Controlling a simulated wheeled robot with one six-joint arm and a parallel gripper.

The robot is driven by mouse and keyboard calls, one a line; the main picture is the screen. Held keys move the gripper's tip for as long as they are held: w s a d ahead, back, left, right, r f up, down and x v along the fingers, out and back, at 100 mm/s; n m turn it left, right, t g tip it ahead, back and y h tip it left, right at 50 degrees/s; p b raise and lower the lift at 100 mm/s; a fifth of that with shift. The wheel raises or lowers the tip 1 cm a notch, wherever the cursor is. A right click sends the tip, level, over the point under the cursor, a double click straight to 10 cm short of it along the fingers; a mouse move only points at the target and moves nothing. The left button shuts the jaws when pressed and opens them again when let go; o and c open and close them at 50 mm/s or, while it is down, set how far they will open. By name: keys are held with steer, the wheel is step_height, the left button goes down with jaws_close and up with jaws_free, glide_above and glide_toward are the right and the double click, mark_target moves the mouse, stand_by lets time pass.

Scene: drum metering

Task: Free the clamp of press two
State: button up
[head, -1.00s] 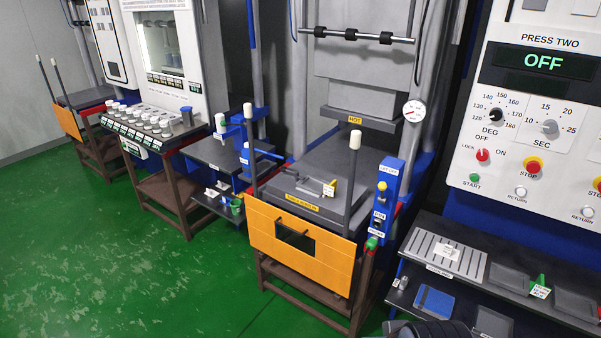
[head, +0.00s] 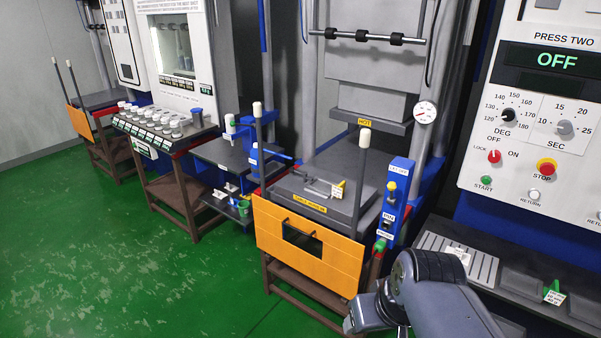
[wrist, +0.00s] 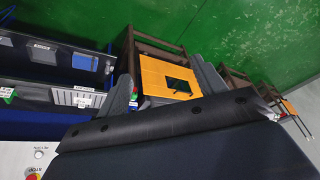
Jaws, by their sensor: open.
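Press two stands in the middle of the head view, with a grey lower platen (head: 345,170) and an orange front guard (head: 335,262). A dark handle-like bar (head: 318,187) with a small white tag (head: 338,190) lies on the platen's front; I cannot tell surely whether it is the clamp. The press two panel (head: 568,95) reads OFF. In the wrist view my gripper (wrist: 163,82) is open, its two fingers apart and nothing visible between them. The orange guard (wrist: 168,75) shows beyond the fingers. My gripper's fingertips cannot be made out in the head view.
A blue post with buttons (head: 395,200) stands at the press's right front. Two upright rods with white tops (head: 364,138) flank the guard. A dark shelf (head: 520,285) with trays lies right, partly behind my arm. The green floor (head: 110,250) at left is clear.

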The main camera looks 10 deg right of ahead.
steer(key=w+f+b, duration=0.1)
steer(key=w, duration=0.2)
steer(key=w+d+f+n+g+y+b, duration=0.1)
steer(key=w+b, duration=0.1)
steer(key=w, duration=0.2)
steer(key=w+d+f+n+y+b, duration=0.1)
steer(key=w+f+b, duration=0.1)
steer(key=w, duration=0.1)
steer(key=shift+w+d+f+g, duration=0.1)
steer(key=shift+w+d+g, duration=0.05)
steer(key=shift+w+g, duration=0.2)
steer(key=c, duration=0.6)
steer(key=w+d+f+n+y+b, duration=0.1)
steer(key=w+f+b, duration=0.1)
steer(key=w, duration=0.1)
steer(key=w+d+f+n+y+b, duration=0.1)
steer(key=w+d+f, duration=0.1)
steer(key=w, duration=0.2)
steer(key=w+d+f+n+y+b, duration=0.1)
steer(key=w+d+f+b, duration=0.1)
steer(key=w, duration=0.1)
steer(key=shift+w+f+g+y+b, duration=0.25)
steer(key=shift+w+y+b, duration=0.05)
steer(key=shift+b, duration=0.05)
jaws_close()
steer(key=shift+w+d, duration=0.15)
steer(key=shift+w, duration=0.05)
